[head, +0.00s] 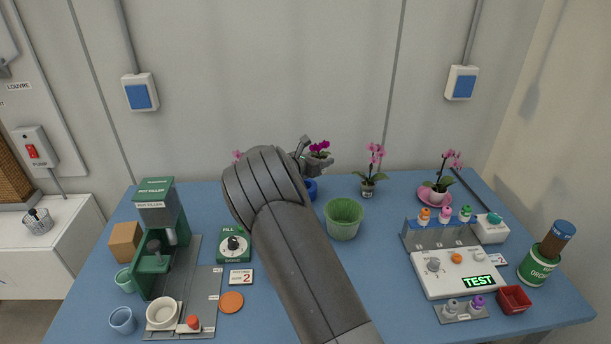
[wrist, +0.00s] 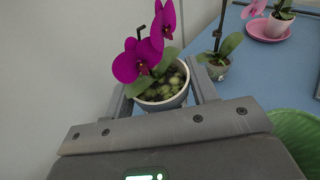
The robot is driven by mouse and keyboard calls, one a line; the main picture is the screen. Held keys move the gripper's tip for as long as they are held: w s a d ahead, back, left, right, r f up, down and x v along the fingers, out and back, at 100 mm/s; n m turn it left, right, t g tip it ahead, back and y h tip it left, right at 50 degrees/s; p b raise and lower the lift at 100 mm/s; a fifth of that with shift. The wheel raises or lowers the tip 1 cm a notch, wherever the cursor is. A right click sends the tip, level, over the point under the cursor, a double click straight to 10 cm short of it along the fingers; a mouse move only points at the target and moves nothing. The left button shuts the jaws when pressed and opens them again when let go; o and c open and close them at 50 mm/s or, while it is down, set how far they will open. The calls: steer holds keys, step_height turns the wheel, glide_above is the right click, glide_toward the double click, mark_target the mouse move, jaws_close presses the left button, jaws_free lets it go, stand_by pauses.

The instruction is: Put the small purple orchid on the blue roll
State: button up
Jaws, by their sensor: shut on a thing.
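The small purple orchid (head: 320,148) has magenta flowers and a pale round pot with bark, clear in the wrist view (wrist: 141,60). My gripper (head: 318,162) is shut on its pot, with one finger on each side. The plant looks about upright and is held above the back of the blue table. The blue roll (head: 312,189) shows below the held pot in the head view, partly hidden behind my arm. A gap shows between pot and roll in that view. The roll is not visible in the wrist view.
A green ribbed pot (head: 343,220) stands just right of my arm. A pink orchid (head: 368,187) stands right of the roll, and another (head: 439,190) on a pink saucer farther right. A pink bloom (head: 238,155) shows left of my arm. The wall is close behind.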

steer(key=a+f, duration=0.1)
steer(key=w+a+f, duration=0.2)
steer(key=a, duration=0.1)
steer(key=shift+a, duration=0.1)
steer(key=shift+f, duration=1.95)
steer(key=shift+f, duration=0.1)
steer(key=o, duration=1.1)
steer(key=shift+o, duration=0.2)
